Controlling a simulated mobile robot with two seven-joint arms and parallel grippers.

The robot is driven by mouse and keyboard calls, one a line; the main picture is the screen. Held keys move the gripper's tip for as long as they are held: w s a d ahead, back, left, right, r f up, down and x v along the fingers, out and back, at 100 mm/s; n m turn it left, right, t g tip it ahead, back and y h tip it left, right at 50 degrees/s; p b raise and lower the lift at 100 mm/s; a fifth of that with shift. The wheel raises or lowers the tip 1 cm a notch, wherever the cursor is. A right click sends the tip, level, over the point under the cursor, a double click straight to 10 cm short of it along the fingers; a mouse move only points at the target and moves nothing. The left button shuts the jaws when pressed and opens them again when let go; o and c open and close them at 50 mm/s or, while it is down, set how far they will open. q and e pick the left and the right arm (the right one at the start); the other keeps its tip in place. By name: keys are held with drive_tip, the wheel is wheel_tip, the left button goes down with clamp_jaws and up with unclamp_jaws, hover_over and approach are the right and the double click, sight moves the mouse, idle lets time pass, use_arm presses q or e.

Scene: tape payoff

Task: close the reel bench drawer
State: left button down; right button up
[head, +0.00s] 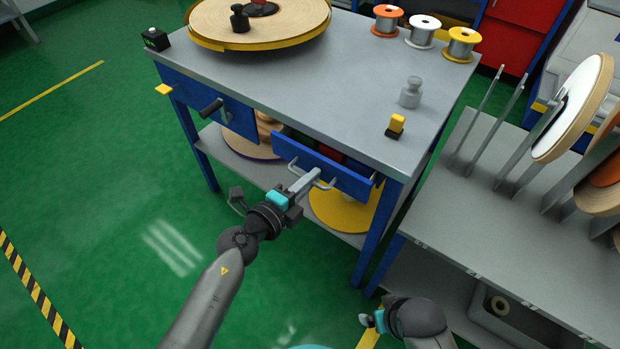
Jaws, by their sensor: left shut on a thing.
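The reel bench (330,90) has a grey top and blue frame. Its right-hand drawer (345,178) has a blue front that stands out from under the top, with a dark gap behind it, so it is partly open. A pale bar handle (327,185) is on that front. My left gripper (306,184) is shut on the handle, and its fingers hide part of it. My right gripper (366,320) is low at the bottom of the view, away from the bench; its fingers are too small to read.
A left blue front (230,112) carries a black grip. A large tape reel (258,22), small spools (421,32) and a grey weight (411,92) stand on the bench. A grey reel rack (500,220) is close on the right. Green floor (100,190) is clear at left.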

sight(322, 166)
idle(0.8)
use_arm(q)
drive_tip(key=x, duration=0.4)
drive_tip(key=shift+w+r, duration=0.1)
drive_tip(key=shift+r, duration=0.3)
use_arm(e)
drive_tip(key=shift+s+f, duration=0.3)
drive_tip(key=shift+f, duration=0.1)
use_arm(q)
drive_tip(key=c, duration=1.2)
unclamp_jaws()
drive_tip(key=shift+w+d+r, duration=0.1)
use_arm(e)
drive_tip(key=shift+w, duration=0.15)
use_arm(q)
drive_tip(key=shift+p, duration=0.3)
use_arm(e)
drive_tip(key=shift+r, duration=0.1)
